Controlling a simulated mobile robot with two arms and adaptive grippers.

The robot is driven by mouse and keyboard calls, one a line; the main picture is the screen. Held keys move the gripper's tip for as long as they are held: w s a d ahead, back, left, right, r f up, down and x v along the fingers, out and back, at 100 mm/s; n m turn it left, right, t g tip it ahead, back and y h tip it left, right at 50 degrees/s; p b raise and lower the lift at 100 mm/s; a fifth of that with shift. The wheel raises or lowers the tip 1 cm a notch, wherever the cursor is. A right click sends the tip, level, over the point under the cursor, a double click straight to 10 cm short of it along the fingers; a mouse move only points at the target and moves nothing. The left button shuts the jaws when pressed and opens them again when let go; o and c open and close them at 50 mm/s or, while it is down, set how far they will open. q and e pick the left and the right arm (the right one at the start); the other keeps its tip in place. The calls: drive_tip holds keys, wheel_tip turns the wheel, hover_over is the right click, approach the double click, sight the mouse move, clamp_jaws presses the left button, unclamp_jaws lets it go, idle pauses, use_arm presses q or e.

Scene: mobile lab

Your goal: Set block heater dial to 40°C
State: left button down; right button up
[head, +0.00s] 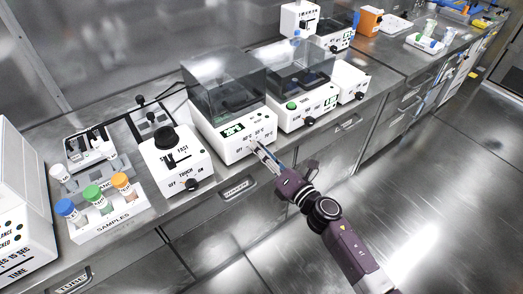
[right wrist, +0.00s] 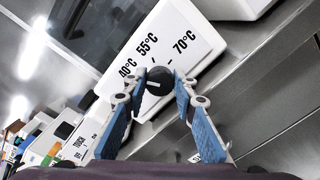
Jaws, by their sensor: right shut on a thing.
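The block heater (head: 236,148) is a white box with a smoked clear lid and a small green display (head: 233,129). Its front carries the labels 40°C, 55°C and 70°C, which show large in the right wrist view (right wrist: 150,45). My right gripper (head: 256,145) reaches its front from the lower right. In the right wrist view its blue-padded fingers are closed around the black round dial (right wrist: 159,82). A small pale mark shows on the dial, but I cannot tell surely which label it points at. My left gripper is not in view.
Left of the heater stands a white vortex mixer (head: 178,170) marked FAST and TOUCH, then a sample rack (head: 108,222) with coloured caps. Right of it is another lidded device (head: 305,108) with a green button. The floor in front of the bench is clear.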

drive_tip(key=o, duration=1.2)
drive_tip(key=shift+c, duration=0.2)
drive_tip(key=shift+d, duration=0.1)
drive_tip(key=v, duration=1.2)
